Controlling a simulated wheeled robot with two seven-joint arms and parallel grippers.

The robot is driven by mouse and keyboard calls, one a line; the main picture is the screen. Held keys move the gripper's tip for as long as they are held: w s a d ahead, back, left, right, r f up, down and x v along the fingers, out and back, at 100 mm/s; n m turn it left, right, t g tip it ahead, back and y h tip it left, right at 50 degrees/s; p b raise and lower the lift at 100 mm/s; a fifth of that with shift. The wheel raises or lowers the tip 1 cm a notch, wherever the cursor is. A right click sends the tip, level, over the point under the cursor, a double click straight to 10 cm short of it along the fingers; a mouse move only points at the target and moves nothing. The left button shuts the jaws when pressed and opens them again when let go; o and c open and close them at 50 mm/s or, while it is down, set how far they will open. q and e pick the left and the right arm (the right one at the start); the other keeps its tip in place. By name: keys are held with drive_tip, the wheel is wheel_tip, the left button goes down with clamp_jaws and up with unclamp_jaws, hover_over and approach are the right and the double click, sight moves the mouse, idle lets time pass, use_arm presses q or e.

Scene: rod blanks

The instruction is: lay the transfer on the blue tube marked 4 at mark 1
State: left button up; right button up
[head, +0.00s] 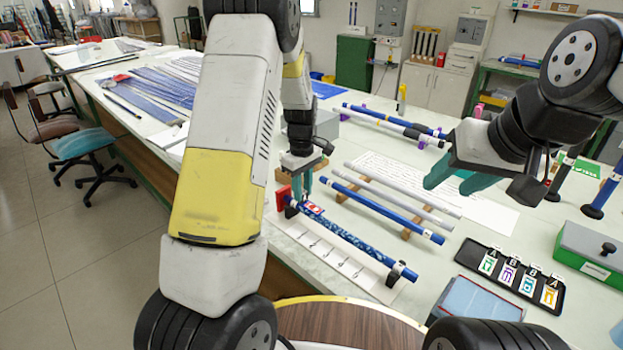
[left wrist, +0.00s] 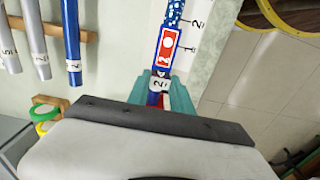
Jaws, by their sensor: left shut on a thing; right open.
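A blue tube (left wrist: 155,98) lies along a white strip with numbered marks; mark 1 (left wrist: 193,47) is beside it. Its white end label (left wrist: 158,83) is hard to read. A red-and-white transfer (left wrist: 167,48) lies on the tube just beyond my fingertips, about level with mark 1. Past it the tube has a speckled blue-white stretch (head: 352,239). My left gripper (head: 302,191) is shut around the tube's labelled end; in the left wrist view its teal fingers (left wrist: 163,90) sit either side of it. My right gripper (head: 453,182) is open and empty above the table, right of the rack.
A red block (head: 284,197) stands at the tube's far end and a black holder (head: 401,271) at its near end. Blue and grey tubes (head: 385,210) lie on wooden rests behind. A black tray (head: 468,252) of cards and a green box (head: 590,246) stand at right.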

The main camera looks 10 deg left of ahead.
use_arm(q)
drive_tip(key=shift+f, duration=0.65)
idle(1.5)
drive_tip(key=shift+r, duration=0.1)
drive_tip(key=shift+r, duration=3.45)
